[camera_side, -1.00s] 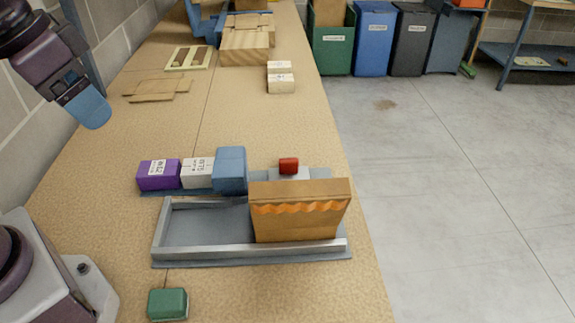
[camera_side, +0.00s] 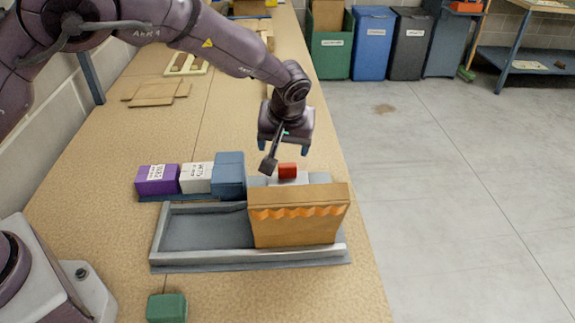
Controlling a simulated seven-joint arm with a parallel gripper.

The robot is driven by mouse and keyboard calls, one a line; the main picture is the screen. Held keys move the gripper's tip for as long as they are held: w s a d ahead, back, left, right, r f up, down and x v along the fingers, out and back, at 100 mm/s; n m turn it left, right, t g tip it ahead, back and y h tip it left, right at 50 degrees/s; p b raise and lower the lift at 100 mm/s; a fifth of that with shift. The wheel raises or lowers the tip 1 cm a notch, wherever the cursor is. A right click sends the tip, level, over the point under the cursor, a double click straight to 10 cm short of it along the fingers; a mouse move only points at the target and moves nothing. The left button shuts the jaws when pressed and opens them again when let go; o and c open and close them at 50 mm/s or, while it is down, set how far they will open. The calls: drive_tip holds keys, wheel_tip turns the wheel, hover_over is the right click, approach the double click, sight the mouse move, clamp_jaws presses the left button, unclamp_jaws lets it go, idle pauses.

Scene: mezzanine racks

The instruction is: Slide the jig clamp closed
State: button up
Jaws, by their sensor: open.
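The jig is a grey tray with raised rails (camera_side: 185,265) near the front of the bench. A tan-orange block with a zigzag band (camera_side: 297,220) stands upright in its right part. Behind this block is a light grey piece (camera_side: 318,179) topped by a red knob (camera_side: 287,171), which looks like the clamp; its lower part is hidden by the block. My gripper (camera_side: 284,148) is open, pointing down just above and behind the red knob. A dark arm-like part hangs in front of it, close to the knob's left. I cannot tell whether anything touches the knob.
A purple box (camera_side: 157,180), a white box (camera_side: 196,178) and a blue box (camera_side: 229,175) stand in a row left of the knob. A green block (camera_side: 166,307) lies in front. Flat cardboard (camera_side: 155,91) lies farther back. The bench's right edge is close to the jig.

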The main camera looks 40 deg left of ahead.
sight(288, 165)
drive_tip(key=w+a+f, duration=0.1)
drive_tip(key=f, duration=0.2)
drive_tip(key=w+a+f+n, duration=0.1)
drive_tip(key=w+f, duration=0.1)
drive_tip(key=f, duration=0.2)
drive_tip(key=w+a+f+n, duration=0.1)
drive_tip(key=f, duration=0.3)
drive_tip(key=shift+w+t, duration=0.3)
